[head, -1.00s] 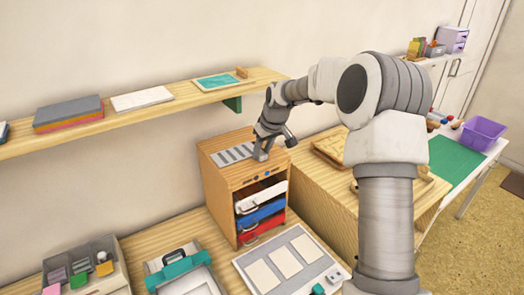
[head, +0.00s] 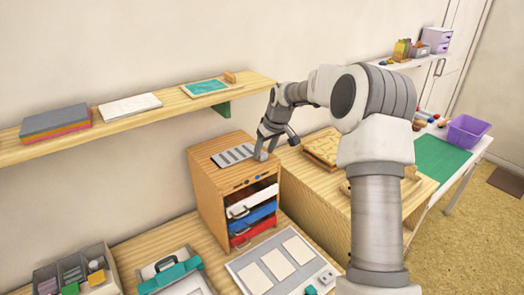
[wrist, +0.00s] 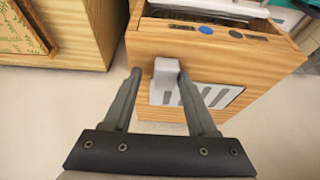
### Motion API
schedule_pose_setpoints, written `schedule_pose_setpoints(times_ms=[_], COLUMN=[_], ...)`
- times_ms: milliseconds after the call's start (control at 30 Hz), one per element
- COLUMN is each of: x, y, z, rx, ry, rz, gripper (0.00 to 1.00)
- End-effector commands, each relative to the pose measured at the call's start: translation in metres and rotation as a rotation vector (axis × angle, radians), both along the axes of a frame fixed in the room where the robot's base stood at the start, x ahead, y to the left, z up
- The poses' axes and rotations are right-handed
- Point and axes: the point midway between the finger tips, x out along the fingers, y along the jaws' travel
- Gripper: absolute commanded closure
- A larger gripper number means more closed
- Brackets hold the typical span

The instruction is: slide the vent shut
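The vent is a pale slotted plate (head: 232,154) on top of a wooden cabinet (head: 210,190). Its dark slots (wrist: 208,97) show in the wrist view. A light grey block-like tab (wrist: 166,72) stands up at one end of the vent. My gripper (wrist: 159,78) is open, its two fingers on either side of the tab. A gap shows beside the left finger; the right finger is close to the tab, and I cannot tell whether it touches. In the head view my gripper (head: 275,146) is over the right end of the cabinet top and hides the tab.
White, blue and red drawers (head: 252,215) stick out of the cabinet front. A wall shelf (head: 165,112) runs behind at the left. A wooden block surface with a board (head: 322,147) lies right of the cabinet. A panel tray (head: 280,265) lies in front.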

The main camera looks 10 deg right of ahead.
Motion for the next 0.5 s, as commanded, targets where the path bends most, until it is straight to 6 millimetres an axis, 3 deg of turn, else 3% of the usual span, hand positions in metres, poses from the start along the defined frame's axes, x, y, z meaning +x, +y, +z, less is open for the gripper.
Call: schedule_pose_setpoints(times_ms=[333,500], x=[-0.001,-0.006], y=[0.002,-0.001], z=[0.001,0.015], rx=[0.002,0.000], ry=[0.002,0.000], rz=[0.002,0.001], gripper=[0.32,0.32])
